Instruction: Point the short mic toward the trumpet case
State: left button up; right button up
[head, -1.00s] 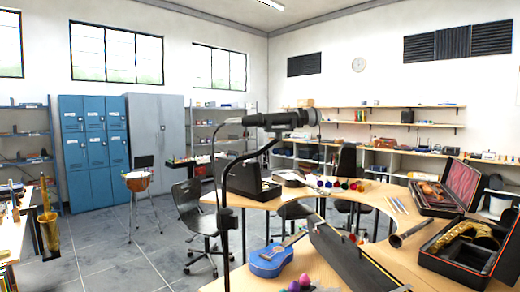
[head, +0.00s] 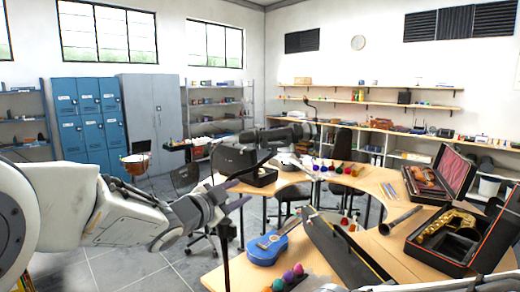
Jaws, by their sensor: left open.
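My left gripper (head: 243,186) is open and empty, just below and left of the microphone. Its dark fingers lie in front of the stand's upper part; I cannot tell whether they touch it. An open black case (head: 478,262) at the right holds a curved gold brass instrument (head: 447,226); I cannot tell whether it is the trumpet case. My right gripper is not in view.
The curved wooden table (head: 375,185) bears a blue ukulele (head: 268,246), a long dark case (head: 335,245), an open violin case (head: 455,172) and several colourful small items. Blue lockers (head: 85,110) and shelves line the walls. Clear floor lies at the lower left.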

aim_at(253, 169)
pick_arm(q)
jog(key=r, duration=0.1)
jog(key=w+r+m+h, duration=0.1)
jog(key=r+m+h, duration=0.1)
jog(key=shift+w+a+r+p, duration=0.15)
jog(key=shift+w+r+p, duration=0.15)
jog(key=shift+p, duration=0.1)
jog(key=shift+a+r, duration=0.15)
jog(key=shift+a, duration=0.05)
jog(key=p+x, duration=0.2)
jog(key=x, duration=0.2)
jog(key=p+x, duration=0.2)
jog(key=x, duration=0.2)
jog(key=shift+w+d+r, duration=0.1)
jog(key=shift+w+d, duration=0.05)
jog(key=shift+d, duration=0.35)
jog(key=shift+w+d, duration=0.4)
jog(key=shift+w, duration=0.2)
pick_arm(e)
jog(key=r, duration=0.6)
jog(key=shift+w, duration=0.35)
pick_arm(q)
grip_shut()
